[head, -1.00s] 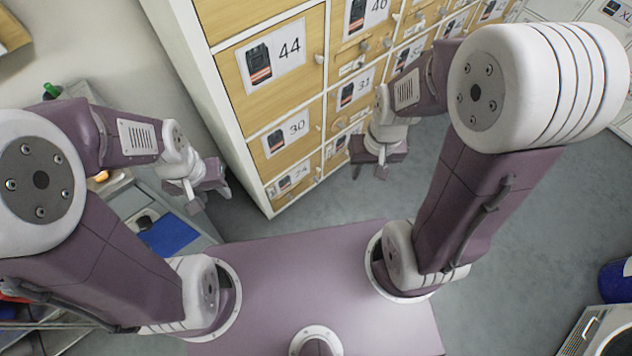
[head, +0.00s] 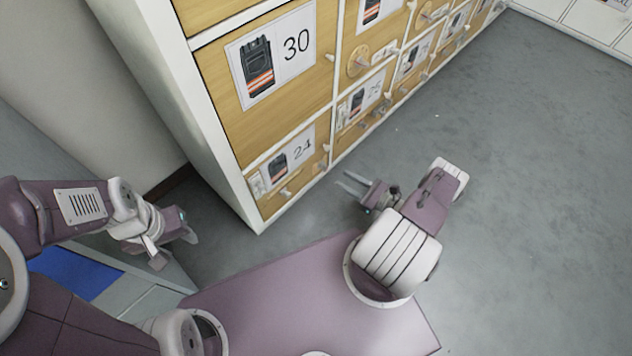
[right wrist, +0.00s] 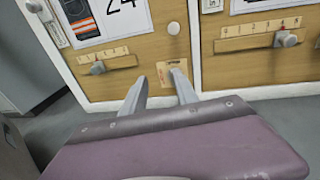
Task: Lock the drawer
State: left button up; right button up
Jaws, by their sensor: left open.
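Drawer 24 (head: 290,165) is the low wooden front at the near end of the white cabinet. It looks shut. In the right wrist view, its front (right wrist: 135,75) carries a slider (right wrist: 97,68) on a numbered scale, a round pale knob (right wrist: 173,28) and a small marked plate (right wrist: 163,72). My right gripper (head: 343,179) is low, just right of drawer 24. Its fingers (right wrist: 160,86) are apart and empty, pointing at the drawer front around the plate; the right finger partly covers the plate. My left gripper (head: 176,250) is open, left of the cabinet.
Drawer 30 (head: 265,65) is above, and more numbered drawers with protruding knobs run along the cabinet (head: 215,150). A neighbouring drawer (right wrist: 250,50) has its own slider (right wrist: 285,38). Grey floor (head: 530,200) is open to the right. A blue surface (head: 75,270) lies by my left arm.

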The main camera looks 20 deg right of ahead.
jog(key=m+t+h, duration=0.2)
send_near(327, 168)
jog(key=b+x, duration=0.4)
jog(key=x, duration=0.3)
jog(key=shift+w+a+b, duration=0.15)
jog(key=shift+w+b, duration=0.1)
jog(key=shift+b, duration=0.05)
jog(key=shift+w+a+r, duration=0.15)
jog(key=shift+w+a, duration=0.05)
jog(key=shift+w, duration=0.3)
pick_arm(q)
notch_tip(327, 168, down, 7)
jog(key=shift+w+a, duration=0.25)
jog(key=shift+w, duration=0.05)
pick_arm(e)
grip_shut()
